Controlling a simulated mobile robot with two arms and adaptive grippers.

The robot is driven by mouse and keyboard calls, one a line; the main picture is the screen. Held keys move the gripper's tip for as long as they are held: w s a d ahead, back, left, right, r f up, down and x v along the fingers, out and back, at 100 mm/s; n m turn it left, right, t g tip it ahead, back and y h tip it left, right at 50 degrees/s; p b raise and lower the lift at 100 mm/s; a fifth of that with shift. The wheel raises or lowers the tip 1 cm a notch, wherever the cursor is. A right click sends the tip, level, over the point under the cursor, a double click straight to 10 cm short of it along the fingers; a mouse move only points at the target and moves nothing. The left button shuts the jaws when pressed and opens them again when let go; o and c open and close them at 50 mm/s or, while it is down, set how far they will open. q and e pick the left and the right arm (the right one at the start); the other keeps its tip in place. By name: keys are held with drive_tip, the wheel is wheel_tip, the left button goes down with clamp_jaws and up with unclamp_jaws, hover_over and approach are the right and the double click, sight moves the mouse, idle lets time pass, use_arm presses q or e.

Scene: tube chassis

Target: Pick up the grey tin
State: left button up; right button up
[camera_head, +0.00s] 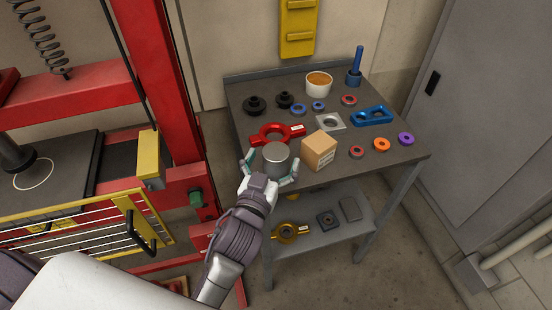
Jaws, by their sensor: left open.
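The grey tin (276,158) is a short grey cylinder standing upright near the front left of the dark workbench top (330,184). My left gripper (272,166) is open, with one finger on each side of the tin. Its palm is in front of the tin's lower part. I cannot tell whether the fingers touch the tin. My right gripper is not in view.
A cardboard box (319,151) stands close right of the tin. A red ring tool (283,131) lies just behind it. Farther back are a white cup (319,84), blue bracket (372,116) and several rings. A red press frame (165,70) stands left.

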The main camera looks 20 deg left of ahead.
use_arm(q)
drive_tip(key=shift+w+f, duration=0.1)
drive_tip(key=shift+w, duration=1)
drive_tip(key=c, duration=1.3)
drive_tip(key=shift+c, duration=0.7)
